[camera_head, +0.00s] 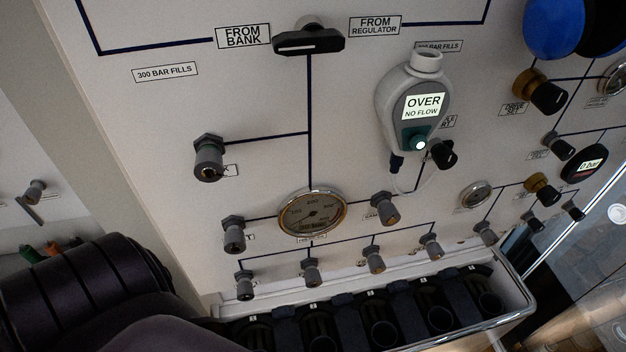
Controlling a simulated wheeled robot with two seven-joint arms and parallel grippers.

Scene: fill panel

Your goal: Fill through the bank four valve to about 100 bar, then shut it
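A row of grey valve knobs runs along the bottom of the white panel (180,110), including knobs at the left (245,287), middle (375,260) and right (432,246). Their labels are too small or hidden, so I cannot tell which is bank four. A round gauge (312,212) sits above the row; its needle reading is not clear to me. The black selector handle (308,41) lies level between the FROM BANK (243,36) and FROM REGULATOR (375,26) labels. Neither gripper is in view; a dark arm part of mine fills the lower left.
A grey handheld meter (412,85) on the panel reads OVER, NO FLOW and covers labels behind it. A rack (515,285) of dark round holders stands under the valves. Blue and black round knobs, brass valves and a small 0 bar display (584,163) are at right.

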